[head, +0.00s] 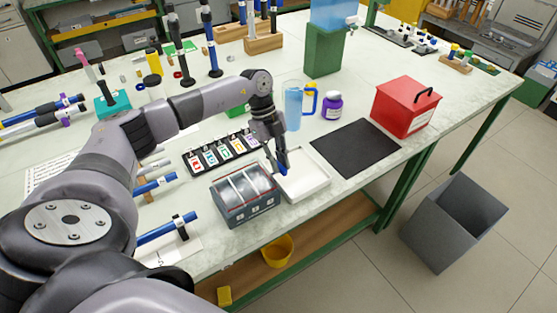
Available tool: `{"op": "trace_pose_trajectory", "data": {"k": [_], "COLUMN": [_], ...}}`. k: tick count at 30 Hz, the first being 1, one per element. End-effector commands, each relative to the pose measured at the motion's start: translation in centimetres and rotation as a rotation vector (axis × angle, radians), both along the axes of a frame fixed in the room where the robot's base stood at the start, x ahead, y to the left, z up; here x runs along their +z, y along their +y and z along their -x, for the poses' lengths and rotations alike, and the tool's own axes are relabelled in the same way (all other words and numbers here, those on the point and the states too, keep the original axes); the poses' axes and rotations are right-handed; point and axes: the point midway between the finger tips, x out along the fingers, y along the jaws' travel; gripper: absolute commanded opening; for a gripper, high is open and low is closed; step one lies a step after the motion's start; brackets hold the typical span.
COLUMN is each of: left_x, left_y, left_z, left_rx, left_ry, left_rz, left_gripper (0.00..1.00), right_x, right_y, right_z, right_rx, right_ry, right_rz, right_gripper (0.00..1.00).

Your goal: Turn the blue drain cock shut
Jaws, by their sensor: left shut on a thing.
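A translucent blue tank (333,13) stands on a green block (323,50) at the back of the bench. A small fitting (352,21) shows at its right side; it is too small to tell its colour or whether it is open or shut. My left gripper (281,164) is over the white tray (317,181) at the bench's front, well apart from the tank. It is shut on a slim blue piece (283,170), which points down towards the tray; I cannot tell whether it touches. My right gripper is out of view.
Beside the tray are a grey compartment box (250,209), a black mat (355,147) and a row of colour-labelled cards (222,153). A blue jug (293,106), purple bottle (331,106) and red box (404,108) stand behind. A grey bin (452,224) is on the floor.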

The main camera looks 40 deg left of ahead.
Motion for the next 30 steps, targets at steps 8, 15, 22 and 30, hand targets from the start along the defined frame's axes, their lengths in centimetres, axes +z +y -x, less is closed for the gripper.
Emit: {"op": "trace_pose_trajectory", "data": {"k": [8,15,22,30], "left_x": [0.07,0.08,0.08,0.06], "left_y": [0.04,0.05,0.05,0.05], "left_z": [-0.04,0.02,0.02,0.03], "left_rx": [-0.115,-0.146,-0.147,-0.145], "left_ry": [-0.003,-0.003,-0.003,-0.002], "left_rz": [0.000,0.000,0.000,0.000], "left_gripper": [0.00,0.00,0.00,0.26], "right_x": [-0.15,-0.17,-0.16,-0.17], "right_y": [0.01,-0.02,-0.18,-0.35], "right_z": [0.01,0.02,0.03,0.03], "right_rx": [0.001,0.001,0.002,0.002], "right_ry": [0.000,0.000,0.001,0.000], "right_rz": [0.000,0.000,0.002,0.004], "right_gripper": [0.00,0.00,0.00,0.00]}}
